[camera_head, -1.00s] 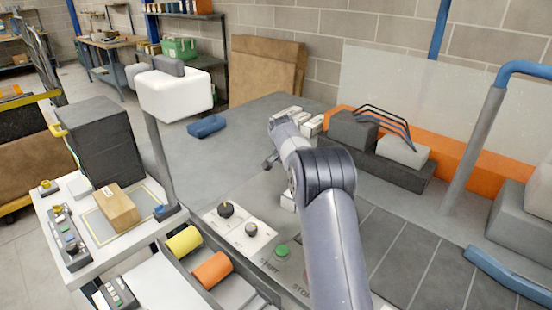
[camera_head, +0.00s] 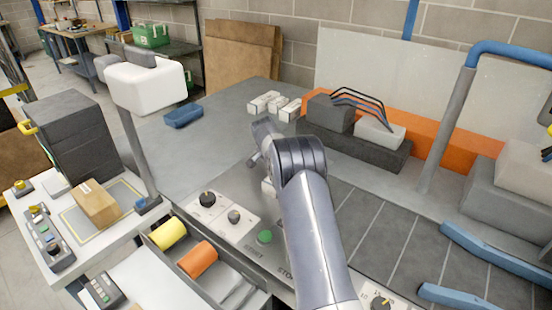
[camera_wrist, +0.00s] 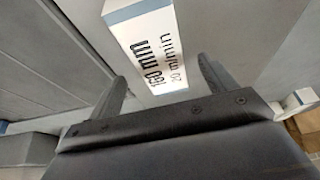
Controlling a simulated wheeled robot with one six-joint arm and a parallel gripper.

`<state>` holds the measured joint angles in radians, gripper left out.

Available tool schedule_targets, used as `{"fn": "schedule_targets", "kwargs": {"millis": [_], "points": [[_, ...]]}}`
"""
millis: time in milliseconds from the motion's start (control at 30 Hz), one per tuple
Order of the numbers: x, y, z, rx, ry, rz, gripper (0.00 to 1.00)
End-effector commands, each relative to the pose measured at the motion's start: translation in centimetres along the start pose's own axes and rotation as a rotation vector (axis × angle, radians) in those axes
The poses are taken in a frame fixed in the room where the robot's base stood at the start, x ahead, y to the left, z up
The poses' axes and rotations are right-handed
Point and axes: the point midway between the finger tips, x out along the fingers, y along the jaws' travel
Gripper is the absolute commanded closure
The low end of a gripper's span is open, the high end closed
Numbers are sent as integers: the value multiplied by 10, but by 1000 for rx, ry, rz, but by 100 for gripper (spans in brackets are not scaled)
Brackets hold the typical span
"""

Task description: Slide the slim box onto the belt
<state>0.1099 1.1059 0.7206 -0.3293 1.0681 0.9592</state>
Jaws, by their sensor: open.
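A slim white box with a blue end and the print "160 mm" and "20 m/min" (camera_wrist: 148,48) shows in the wrist view, just ahead of and between my two fingers. My gripper (camera_wrist: 163,85) is open, with a finger on each side and a gap to the box. In the head view my gripper (camera_head: 256,160) points down over the grey table, and a small white piece (camera_head: 267,187) shows partly behind my arm, probably the same box. A dark grey surface with parallel seams (camera_head: 400,245) lies to the right; I cannot tell whether it is the belt.
Several small white boxes (camera_head: 263,103) lie beyond my gripper. A panel with knobs and a green button (camera_head: 264,237) is in front. The table's back left is mostly clear around a blue object (camera_head: 184,115).

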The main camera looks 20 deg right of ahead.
Motion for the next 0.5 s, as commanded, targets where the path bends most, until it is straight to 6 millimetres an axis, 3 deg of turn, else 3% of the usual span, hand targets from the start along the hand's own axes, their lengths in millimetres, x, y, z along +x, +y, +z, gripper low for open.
{"fn": "schedule_targets", "kwargs": {"millis": [233,500], "points": [[34,0,-1,0,-1,1,20],[45,0,0,0,1,-1,20]]}}
